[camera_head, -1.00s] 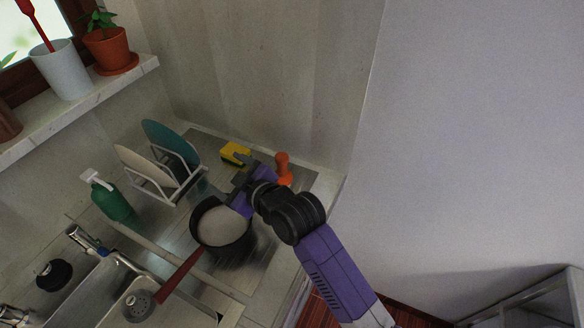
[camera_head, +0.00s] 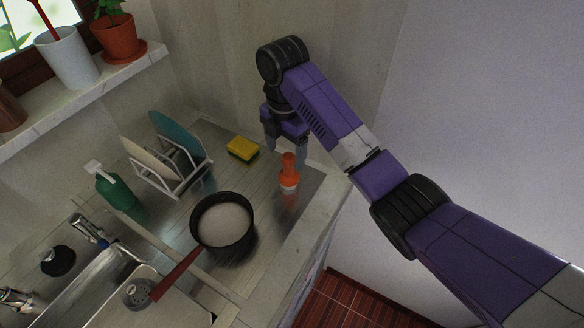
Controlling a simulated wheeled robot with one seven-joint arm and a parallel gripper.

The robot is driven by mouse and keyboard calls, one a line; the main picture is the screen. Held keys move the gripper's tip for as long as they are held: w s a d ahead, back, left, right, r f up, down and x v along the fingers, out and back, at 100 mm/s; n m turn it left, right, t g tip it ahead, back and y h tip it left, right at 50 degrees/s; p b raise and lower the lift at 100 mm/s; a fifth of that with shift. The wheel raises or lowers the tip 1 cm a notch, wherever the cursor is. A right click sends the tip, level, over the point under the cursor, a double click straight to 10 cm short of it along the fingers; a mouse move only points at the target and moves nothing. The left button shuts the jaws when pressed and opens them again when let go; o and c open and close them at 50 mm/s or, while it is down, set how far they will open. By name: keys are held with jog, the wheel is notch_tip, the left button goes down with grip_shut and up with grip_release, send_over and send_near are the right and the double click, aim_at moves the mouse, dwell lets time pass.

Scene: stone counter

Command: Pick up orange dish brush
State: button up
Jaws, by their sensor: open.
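The orange dish brush (camera_head: 288,171) stands upright on the metal drainboard at the back right of the counter, with a pale band near its base. My gripper (camera_head: 286,147) points down just above and around the top of the brush as seen from here. Its fingers are open, one to the left and one to the right of the brush top in the picture. I cannot tell whether the fingertips are level with the handle or behind it. The gripper holds nothing.
A yellow sponge (camera_head: 243,149) lies left of the brush. A dark pan (camera_head: 223,244) with a red handle stands nearer on the drainboard (camera_head: 262,215). A dish rack with plates (camera_head: 176,139) and a green soap bottle (camera_head: 116,192) stand left. Walls close off the back.

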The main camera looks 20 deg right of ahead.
aim_at(289, 171)
jog(key=shift+s+d+f+p, duration=0.2)
jog(key=shift+f+p, duration=0.3)
jog(key=shift+f, duration=1.4)
jog(key=shift+s+d+f+p, duration=0.15)
jog(key=shift+f+p, duration=0.35)
jog(key=shift+f, duration=1.35)
jog(key=shift+w, duration=0.1)
jog(key=c, duration=1.5)
